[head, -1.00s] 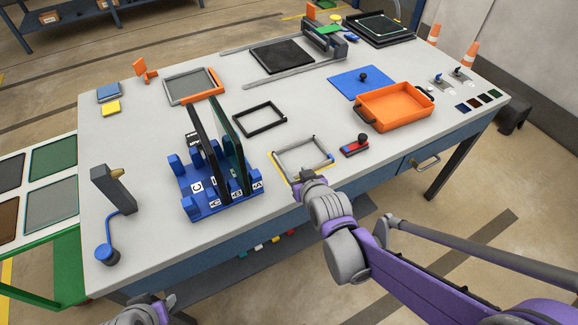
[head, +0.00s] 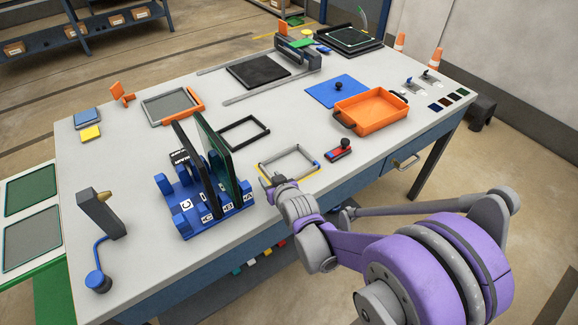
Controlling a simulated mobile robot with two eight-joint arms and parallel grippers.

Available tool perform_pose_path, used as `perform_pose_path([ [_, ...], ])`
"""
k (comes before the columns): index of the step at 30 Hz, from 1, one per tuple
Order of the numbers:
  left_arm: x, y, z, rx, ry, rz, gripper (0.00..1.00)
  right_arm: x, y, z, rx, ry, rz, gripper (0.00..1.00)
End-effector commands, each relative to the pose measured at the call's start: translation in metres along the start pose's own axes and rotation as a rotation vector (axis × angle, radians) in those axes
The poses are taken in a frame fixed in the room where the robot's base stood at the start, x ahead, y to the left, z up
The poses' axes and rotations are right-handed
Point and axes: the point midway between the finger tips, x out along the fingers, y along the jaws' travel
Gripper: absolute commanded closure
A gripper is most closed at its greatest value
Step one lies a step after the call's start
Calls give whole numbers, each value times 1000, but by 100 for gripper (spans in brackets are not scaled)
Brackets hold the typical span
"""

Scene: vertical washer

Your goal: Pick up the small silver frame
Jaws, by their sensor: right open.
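The small silver frame (head: 302,149) lies flat near the front edge of the table, on a yellow outline, with a blue piece at its right corner. My right gripper (head: 270,183) is open at the frame's near left corner. The wrist hides part of that corner, and I cannot tell whether the fingers are around the frame's bar or touching it. My left gripper is out of view.
A blue rack (head: 183,222) holding upright dark panels stands just left of my right gripper. A black frame (head: 262,120) lies behind the silver frame. A red-and-blue tool with a black knob (head: 340,151) and an orange tray (head: 372,110) are to the right.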

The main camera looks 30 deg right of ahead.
Motion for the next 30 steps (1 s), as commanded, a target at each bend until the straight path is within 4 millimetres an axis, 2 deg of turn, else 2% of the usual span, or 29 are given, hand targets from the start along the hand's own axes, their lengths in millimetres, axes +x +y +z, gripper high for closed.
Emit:
perform_pose_path([
  [9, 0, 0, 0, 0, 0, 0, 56, 41, 5, 1, 0, 0, 0, 52],
  [19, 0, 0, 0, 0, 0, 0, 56, 48, 5, 1, 0, 0, 0, 52],
  [20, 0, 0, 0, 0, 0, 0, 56, 48, 5, 1, 0, 0, 0, 53],
  [27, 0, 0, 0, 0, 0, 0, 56, 47, 5, 1, 1, 0, 0, 97],
  [28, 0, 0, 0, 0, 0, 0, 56, 47, 5, 1, 1, 0, 0, 100],
  [30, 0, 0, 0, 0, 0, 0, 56, 47, 5, 1, 1, 0, 0, 100],
])
